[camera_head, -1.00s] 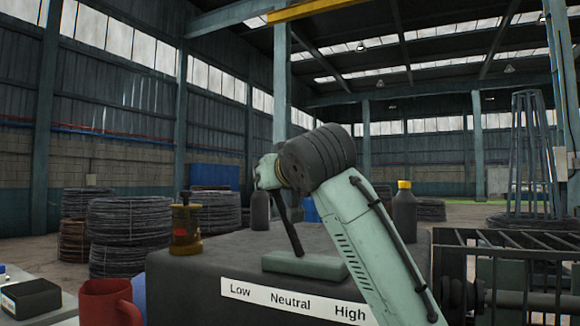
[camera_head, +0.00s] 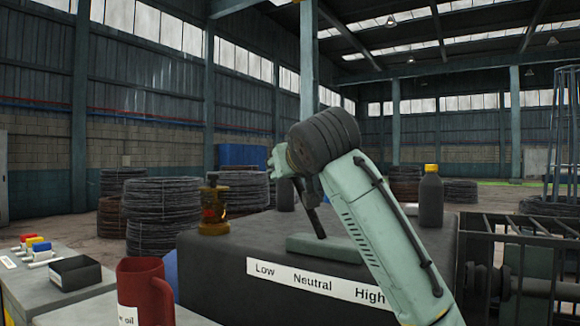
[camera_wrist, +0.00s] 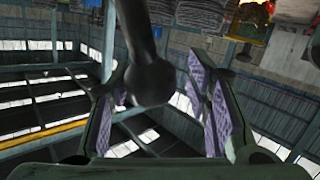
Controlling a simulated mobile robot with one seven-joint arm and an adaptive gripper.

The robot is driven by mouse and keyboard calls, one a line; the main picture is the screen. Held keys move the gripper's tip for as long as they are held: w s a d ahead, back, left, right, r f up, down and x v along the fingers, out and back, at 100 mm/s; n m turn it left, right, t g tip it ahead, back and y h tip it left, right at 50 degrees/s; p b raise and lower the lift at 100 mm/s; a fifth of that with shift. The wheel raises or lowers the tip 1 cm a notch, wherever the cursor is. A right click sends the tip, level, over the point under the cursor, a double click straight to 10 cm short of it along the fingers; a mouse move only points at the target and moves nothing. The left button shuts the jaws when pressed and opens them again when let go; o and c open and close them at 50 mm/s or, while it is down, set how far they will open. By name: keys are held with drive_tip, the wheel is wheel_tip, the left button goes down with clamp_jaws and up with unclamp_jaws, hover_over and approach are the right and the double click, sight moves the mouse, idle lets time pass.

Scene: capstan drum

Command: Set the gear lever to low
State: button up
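The gear lever (camera_head: 313,213) is a dark rod on a pale green base plate (camera_head: 325,247) on top of the dark housing. It leans to the left, toward the Low side of the white label (camera_head: 312,282), which reads Low, Neutral, High. Its upper end is hidden by my arm in the head view. In the wrist view the lever's round knob (camera_wrist: 150,82) is between the two purple-padded fingers, with gaps visible at its sides. My gripper (camera_head: 279,161) is at the lever's top, its fingers apart.
A brass lamp-like object (camera_head: 214,205) stands on the housing's left end, and a dark bottle with a yellow cap (camera_head: 430,190) at right. A red mug (camera_head: 143,293) is at front left, beside a panel with coloured switches (camera_head: 38,246). A railing (camera_head: 515,240) borders the right.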

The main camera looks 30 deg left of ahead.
drive_tip(key=shift+o, duration=0.3)
drive_tip(key=shift+d+r, duration=0.15)
drive_tip(key=shift+r, duration=0.05)
drive_tip(key=shift+s+d, duration=0.1)
drive_tip(key=v, duration=1.1)
drive_tip(key=shift+s+d, duration=0.2)
drive_tip(key=shift+s, duration=0.1)
